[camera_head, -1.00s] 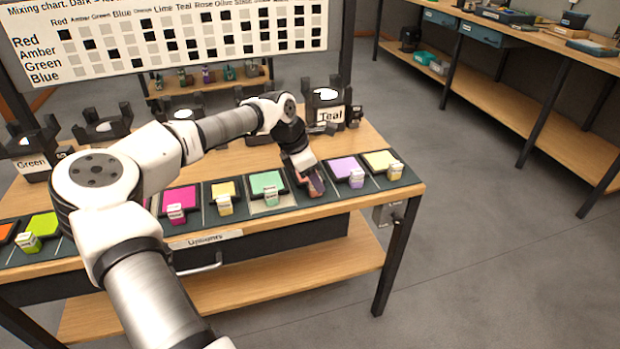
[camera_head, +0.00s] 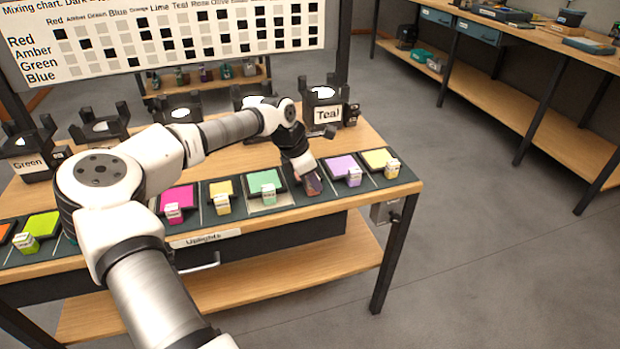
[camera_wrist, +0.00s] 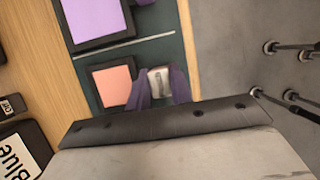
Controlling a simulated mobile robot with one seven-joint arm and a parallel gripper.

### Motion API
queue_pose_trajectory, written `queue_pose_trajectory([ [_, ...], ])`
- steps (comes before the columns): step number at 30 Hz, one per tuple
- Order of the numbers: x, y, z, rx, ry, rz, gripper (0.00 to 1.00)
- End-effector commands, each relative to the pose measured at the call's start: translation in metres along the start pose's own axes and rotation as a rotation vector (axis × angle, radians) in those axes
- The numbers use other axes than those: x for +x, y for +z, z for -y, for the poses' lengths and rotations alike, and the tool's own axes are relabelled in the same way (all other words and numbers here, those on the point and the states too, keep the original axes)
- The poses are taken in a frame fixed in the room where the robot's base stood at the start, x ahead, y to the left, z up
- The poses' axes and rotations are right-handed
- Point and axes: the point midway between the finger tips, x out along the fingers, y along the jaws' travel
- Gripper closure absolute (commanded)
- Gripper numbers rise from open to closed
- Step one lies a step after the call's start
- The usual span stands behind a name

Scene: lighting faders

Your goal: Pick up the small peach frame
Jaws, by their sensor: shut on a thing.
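The small peach frame (camera_wrist: 113,87) shows in the wrist view as a peach panel with a dark border and a pale tab (camera_wrist: 159,82) at one end. It lies over the dark green mat, beside the larger purple frame. My gripper (camera_wrist: 161,90) has its two purple fingers on either side of the pale tab, shut on it. In the head view my gripper (camera_head: 312,184) is at the row of frames, between the mint and purple ones, and hides most of the peach frame. I cannot tell whether the frame is lifted.
The mint frame (camera_head: 265,182) and the purple frame (camera_head: 343,165) flank my gripper closely. A yellow frame (camera_head: 378,158) is at the right end, with more frames to the left. Open floor lies right of the table.

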Motion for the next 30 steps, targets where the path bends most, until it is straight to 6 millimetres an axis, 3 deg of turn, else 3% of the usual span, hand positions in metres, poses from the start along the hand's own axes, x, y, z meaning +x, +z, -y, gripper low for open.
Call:
queue_pose_trajectory([
  [5,-0.007,0.003,-0.001,0.000,0.002,0.000,1.00],
  [10,-0.029,0.012,-0.001,0.001,0.003,0.001,1.00],
  [24,-0.147,0.061,-0.001,0.000,0.003,0.001,1.00],
  [30,-0.176,0.073,-0.001,0.000,0.002,0.000,1.00],
])
